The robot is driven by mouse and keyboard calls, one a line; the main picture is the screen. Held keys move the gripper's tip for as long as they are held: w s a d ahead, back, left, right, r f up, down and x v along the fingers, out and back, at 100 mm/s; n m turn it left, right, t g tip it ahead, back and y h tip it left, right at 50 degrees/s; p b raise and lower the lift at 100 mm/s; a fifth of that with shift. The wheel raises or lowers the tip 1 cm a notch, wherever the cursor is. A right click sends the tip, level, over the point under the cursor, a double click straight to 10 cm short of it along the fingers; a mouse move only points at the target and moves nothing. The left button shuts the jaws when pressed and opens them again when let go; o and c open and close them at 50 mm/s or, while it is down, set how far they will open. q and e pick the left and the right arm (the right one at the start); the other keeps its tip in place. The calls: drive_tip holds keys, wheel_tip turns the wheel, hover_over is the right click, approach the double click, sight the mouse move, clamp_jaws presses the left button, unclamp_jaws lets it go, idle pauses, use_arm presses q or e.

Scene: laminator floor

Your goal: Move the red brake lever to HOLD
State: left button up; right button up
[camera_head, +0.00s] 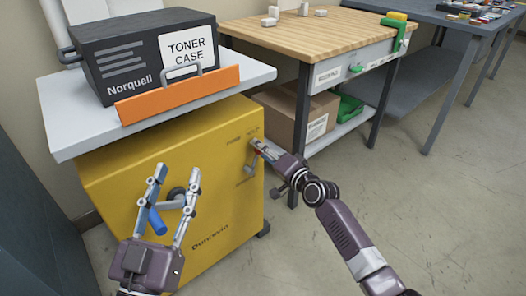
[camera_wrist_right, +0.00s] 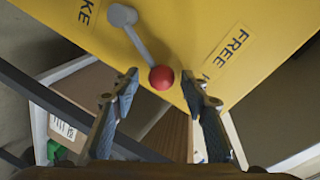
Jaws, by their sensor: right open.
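The brake lever is a grey arm (camera_wrist_right: 140,45) with a red ball (camera_wrist_right: 161,77) at its end, on the yellow cabinet (camera_head: 190,225). In the right wrist view the arm slants from its grey pivot down and right to the ball. A FREE label (camera_wrist_right: 229,46) is right of the ball; a label ending in "KE" (camera_wrist_right: 87,10) is left of the pivot. The HOLD label cannot be read. My right gripper (camera_wrist_right: 163,88) is open, a fingertip on each side of the ball, with no clear contact. My left gripper (camera_head: 174,182) is open before the cabinet front.
A black toner case (camera_head: 140,62) and orange bar (camera_head: 178,95) sit on the cabinet's grey top. A wooden workbench (camera_head: 310,38) stands behind right, with a cardboard box (camera_head: 285,112) below. The right floor is clear.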

drive_tip(key=v, duration=1.2)
idle(0.3)
